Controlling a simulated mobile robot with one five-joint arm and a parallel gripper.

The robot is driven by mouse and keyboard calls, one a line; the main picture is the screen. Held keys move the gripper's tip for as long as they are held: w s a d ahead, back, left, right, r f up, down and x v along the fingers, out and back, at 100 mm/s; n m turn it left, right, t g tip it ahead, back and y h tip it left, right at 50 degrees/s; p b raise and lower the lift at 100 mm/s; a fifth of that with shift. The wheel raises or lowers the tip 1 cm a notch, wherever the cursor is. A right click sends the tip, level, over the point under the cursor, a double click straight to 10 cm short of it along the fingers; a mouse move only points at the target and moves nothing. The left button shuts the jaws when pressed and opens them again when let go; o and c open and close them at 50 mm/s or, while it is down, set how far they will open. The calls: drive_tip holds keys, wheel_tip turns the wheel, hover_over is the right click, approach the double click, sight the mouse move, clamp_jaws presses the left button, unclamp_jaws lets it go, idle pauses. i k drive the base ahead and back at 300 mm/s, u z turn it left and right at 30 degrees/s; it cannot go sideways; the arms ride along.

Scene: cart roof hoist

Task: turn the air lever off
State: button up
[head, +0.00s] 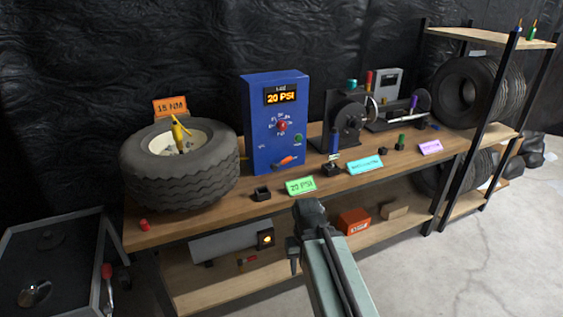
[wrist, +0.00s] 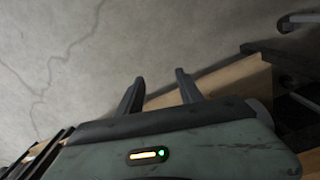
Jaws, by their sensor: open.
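A blue cabinet (head: 262,135) stands on the workbench, with a lit display reading 20 PSI and a red knob (head: 282,126). Low on its front, an orange-red handle (head: 287,161) sticks out to the right, tilted slightly up; it looks like the air lever. My gripper (head: 294,266) is in front of the bench edge, below and apart from the handle. In the wrist view my gripper's two dark fingers (wrist: 160,77) are spread with nothing between them. The handle is not in the wrist view.
A tyre (head: 180,175) lies left of the cabinet on the bench (head: 200,222). A green 20 PSI card (head: 300,186) and a small black holder (head: 262,193) stand before the cabinet. Machines (head: 347,115) stand to its right. A lower shelf holds a red box (head: 354,221). Concrete floor (head: 500,255) is clear at right.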

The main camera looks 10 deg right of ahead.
sight(282, 163)
drive_tip(key=u, duration=2.2)
drive_tip(key=k, duration=1.2)
drive_tip(key=z, duration=0.55)
drive_tip(key=i, duration=1)
drive_tip(key=u, duration=0.05)
